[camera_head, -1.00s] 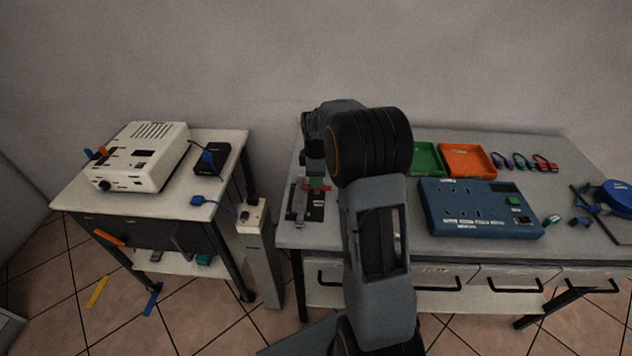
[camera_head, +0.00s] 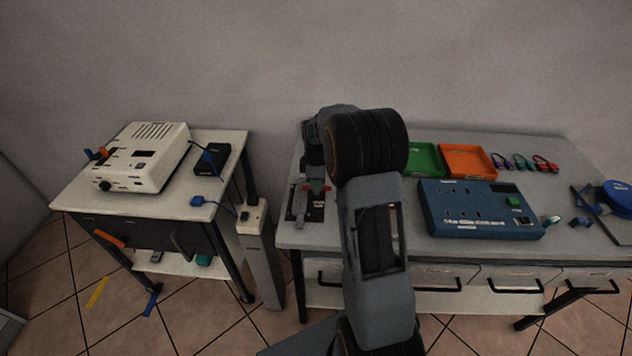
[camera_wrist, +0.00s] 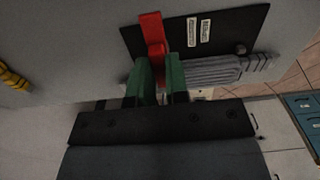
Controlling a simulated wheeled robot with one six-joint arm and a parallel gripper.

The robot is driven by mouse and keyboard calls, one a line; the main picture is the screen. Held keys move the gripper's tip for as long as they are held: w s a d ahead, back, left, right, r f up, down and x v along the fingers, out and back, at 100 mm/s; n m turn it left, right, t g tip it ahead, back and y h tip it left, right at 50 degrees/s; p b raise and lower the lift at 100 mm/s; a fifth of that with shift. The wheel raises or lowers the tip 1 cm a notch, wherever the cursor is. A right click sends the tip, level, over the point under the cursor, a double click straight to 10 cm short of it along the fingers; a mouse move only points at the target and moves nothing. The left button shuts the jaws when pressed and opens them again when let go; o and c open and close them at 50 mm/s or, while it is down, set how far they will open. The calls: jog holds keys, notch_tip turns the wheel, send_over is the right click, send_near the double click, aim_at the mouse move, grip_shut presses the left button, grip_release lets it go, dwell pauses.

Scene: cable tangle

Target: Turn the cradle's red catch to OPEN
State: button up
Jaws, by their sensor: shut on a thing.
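The cradle (camera_head: 316,212) is a black plate at the left end of the right-hand table. It also shows in the wrist view (camera_wrist: 228,30), with two small white labels, a dark knob and a grey ribbed part (camera_wrist: 215,72) beside it. The red catch (camera_wrist: 152,32) stands out from the plate's edge in the wrist view. My gripper (camera_wrist: 158,72) has green fingertips, one on each side of the catch, and is shut on it. In the head view the red catch (camera_head: 320,187) shows just below my wrist. The label words are too small to read.
A blue panel box (camera_head: 475,208) stands right of my arm. Green (camera_head: 425,158) and orange (camera_head: 467,160) trays lie behind it, with several small cables further right. A left table carries a white device (camera_head: 140,157) and a black box (camera_head: 212,160).

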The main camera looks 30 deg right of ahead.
jog(key=shift+m, duration=0.3)
grip_shut()
jog(key=m, duration=0.3)
jog(key=shift+r+m, duration=0.1)
jog(key=shift+m, duration=0.3)
jog(key=m, duration=0.4)
jog(key=shift+m+p, duration=0.3)
jog(key=m, duration=0.4)
jog(key=shift+w+m, duration=0.1)
jog(key=shift+m, duration=2.3)
jog(key=o, duration=0.7)
grip_release()
notch_tip(320, 180, up, 14)
jog(key=shift+f+p, duration=0.15)
jog(key=shift+p, duration=0.25)
